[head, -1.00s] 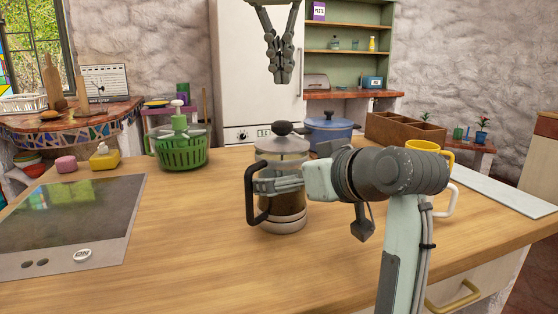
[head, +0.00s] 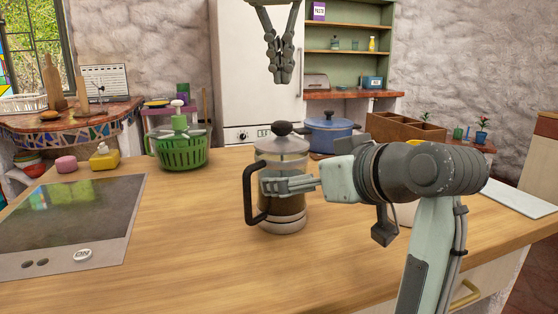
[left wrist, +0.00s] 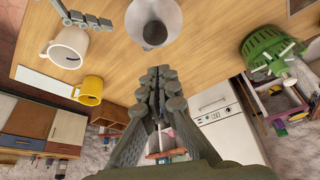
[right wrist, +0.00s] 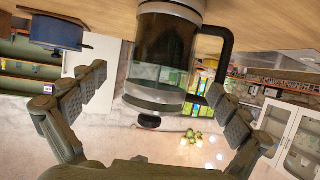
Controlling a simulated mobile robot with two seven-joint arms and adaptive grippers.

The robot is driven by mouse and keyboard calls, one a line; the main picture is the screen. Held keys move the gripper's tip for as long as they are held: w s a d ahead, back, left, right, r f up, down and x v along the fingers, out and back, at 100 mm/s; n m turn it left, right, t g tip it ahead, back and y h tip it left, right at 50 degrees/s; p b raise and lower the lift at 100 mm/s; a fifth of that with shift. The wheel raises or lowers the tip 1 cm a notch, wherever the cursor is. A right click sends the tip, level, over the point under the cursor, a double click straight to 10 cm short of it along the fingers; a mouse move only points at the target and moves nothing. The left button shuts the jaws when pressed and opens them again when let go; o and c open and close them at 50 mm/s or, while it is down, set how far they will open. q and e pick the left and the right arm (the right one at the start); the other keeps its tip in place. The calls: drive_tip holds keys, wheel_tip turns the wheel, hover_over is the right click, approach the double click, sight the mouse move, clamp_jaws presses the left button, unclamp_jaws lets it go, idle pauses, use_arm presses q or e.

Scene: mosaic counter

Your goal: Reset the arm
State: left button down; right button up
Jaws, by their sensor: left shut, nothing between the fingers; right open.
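My left gripper (head: 282,78) hangs at the top of the head view, above the far side of the counter. It is shut and empty; its closed fingers also show in the left wrist view (left wrist: 160,72). My right gripper (head: 270,186) comes in from the right and overlaps the glass French press (head: 283,160) in the head view. In the right wrist view its fingers are spread, with the press (right wrist: 165,50) showing between them. I cannot tell whether they touch it. The press stands upright on the wooden counter (head: 180,230), its dark handle to the left.
A green salad spinner (head: 180,148) and a hob (head: 75,220) are to the left. A blue pot (head: 328,133) and a wooden box (head: 405,128) stand behind. A white mug (left wrist: 68,47) and a yellow mug (left wrist: 90,90) are near my right arm. The front middle counter is clear.

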sight(281, 122)
drive_tip(key=v, duration=0.6)
drive_tip(key=x, duration=1.1)
drive_tip(key=shift+w+a+f, duration=0.15)
drive_tip(key=shift+w+a, duration=0.05)
drive_tip(key=shift+w, duration=0.05)
use_arm(q)
wheel_tip(281, 122, down, 6)
drive_tip(key=shift+f, duration=0.1)
use_arm(e)
drive_tip(key=shift+w+a, duration=0.15)
drive_tip(key=shift+w, duration=0.1)
use_arm(q)
drive_tip(key=shift+r, duration=3)
use_arm(e)
drive_tip(key=shift+f, duration=0.1)
